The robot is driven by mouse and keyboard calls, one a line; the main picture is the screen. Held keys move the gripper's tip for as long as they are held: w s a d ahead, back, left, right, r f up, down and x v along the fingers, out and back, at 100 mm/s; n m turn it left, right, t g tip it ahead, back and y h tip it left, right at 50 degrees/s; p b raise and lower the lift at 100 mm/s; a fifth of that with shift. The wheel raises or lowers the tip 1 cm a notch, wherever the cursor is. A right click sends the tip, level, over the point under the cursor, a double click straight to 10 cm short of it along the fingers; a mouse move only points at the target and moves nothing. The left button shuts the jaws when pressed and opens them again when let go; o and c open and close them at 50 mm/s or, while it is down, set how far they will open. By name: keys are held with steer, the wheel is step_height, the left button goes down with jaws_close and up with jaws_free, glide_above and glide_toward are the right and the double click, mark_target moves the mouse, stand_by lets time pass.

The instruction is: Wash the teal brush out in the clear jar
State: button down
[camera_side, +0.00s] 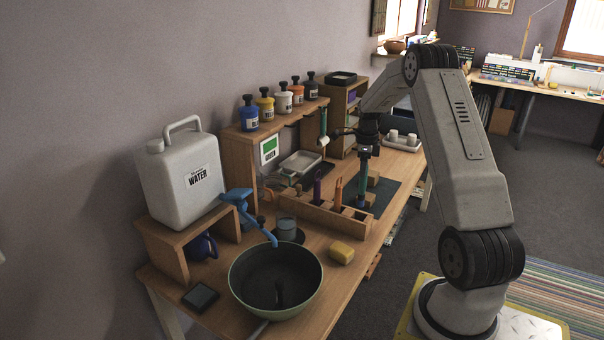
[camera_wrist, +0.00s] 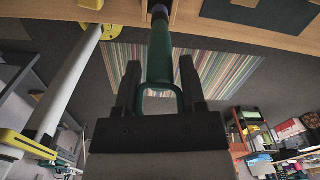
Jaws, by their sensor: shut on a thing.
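My gripper (camera_side: 367,150) is shut on the teal brush (camera_side: 363,182), which hangs upright below it at the right end of the wooden rack. I cannot tell whether its lower end is inside a slot. In the wrist view the brush's green handle (camera_wrist: 159,55), with a loop, lies between the two fingers of my gripper (camera_wrist: 160,88). A jar (camera_side: 286,229), greyish and see-through, stands on the bench behind the bowl, left of the rack; its contents are unclear.
The wooden rack (camera_side: 299,207) holds a purple tool (camera_side: 317,193) and an orange one (camera_side: 338,195). A blue tap (camera_side: 250,216) reaches over the large bowl (camera_side: 235,282). A yellow sponge (camera_side: 342,252) lies in front. A white water container (camera_side: 182,178) stands at left.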

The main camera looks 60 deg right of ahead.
step_height(320, 180, up, 10)
steer(key=shift+w+f, duration=0.15)
steer(key=shift+f, duration=0.05)
steer(key=w+a+t, duration=0.2)
steer(key=w+a, duration=1.1)
steer(key=w, duration=0.3)
steer(key=shift+y, duration=0.4)
steer(key=shift+s+f, duration=0.15)
steer(key=shift+f, duration=1.2)
steer(key=shift+s+f, duration=0.15)
steer(key=shift+f, duration=1.4)
step_height(320, 180, down, 13)
steer(key=w+a, duration=0.1)
steer(key=shift+w+r, duration=0.15)
steer(key=shift+w, duration=0.25)
steer(key=shift+d, duration=0.1)
